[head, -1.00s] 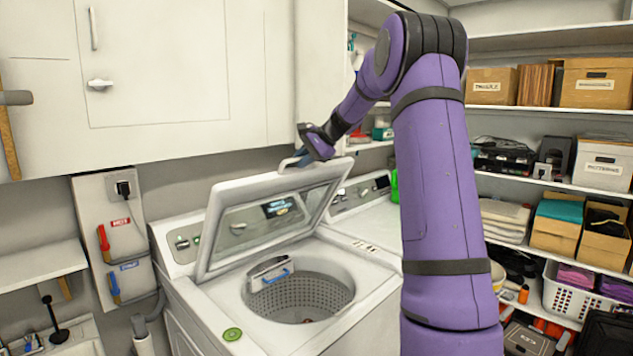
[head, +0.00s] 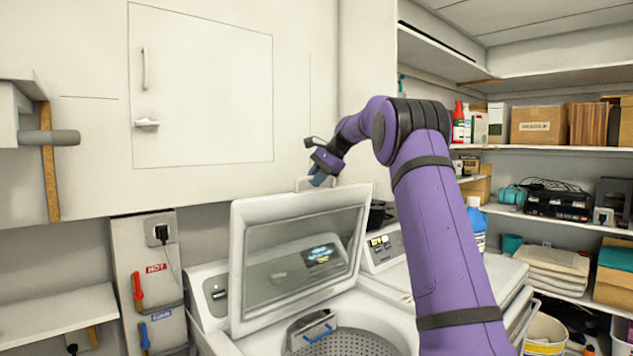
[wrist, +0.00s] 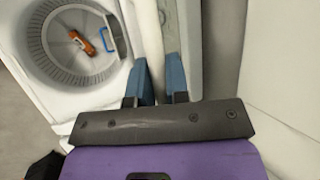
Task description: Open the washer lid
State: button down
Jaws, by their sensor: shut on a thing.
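The washer lid (head: 292,318) stands raised and nearly upright at the back of the washer, with its glass panel facing forward. The washer's drum (head: 345,343) is uncovered below it. My gripper (head: 319,178) is at the lid's top edge, by the lid handle (head: 303,184). In the wrist view, the blue fingertips of my gripper (wrist: 157,85) are on either side of the white lid edge (wrist: 148,35), shut on it. The open drum (wrist: 76,45) also shows there, with an orange bottle (wrist: 82,42) inside.
A wall cabinet (head: 200,90) is behind and above the lid. Loaded shelves fill the right side. A valve panel (head: 150,270) is at left.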

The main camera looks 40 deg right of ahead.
dwell(0.3)
jog(key=c, duration=1.4)
grip_release()
jog(key=v, duration=1)
jog(key=shift+s+d+r, duration=0.15)
jog(key=shift+d+r, duration=0.05)
